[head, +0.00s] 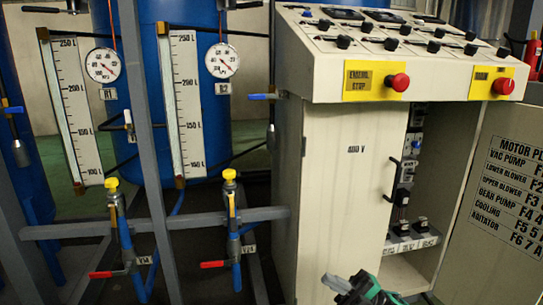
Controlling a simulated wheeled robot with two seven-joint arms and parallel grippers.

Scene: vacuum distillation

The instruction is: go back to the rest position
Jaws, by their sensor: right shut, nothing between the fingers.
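My right gripper (340,285) shows at the bottom edge, right of centre, in front of the control cabinet (345,170). Its fingers are shut with nothing seen between them. Only its front part shows; the rest is cut off by the frame edge. My left gripper is not in view.
The cabinet's door (500,190) stands open at the right, showing breakers (405,180). Its sloped panel carries switches and a red emergency stop button (398,82). At the left are blue tanks (215,120), level scales (186,105), gauges (222,60), yellow-topped valves (230,175) and grey frame bars.

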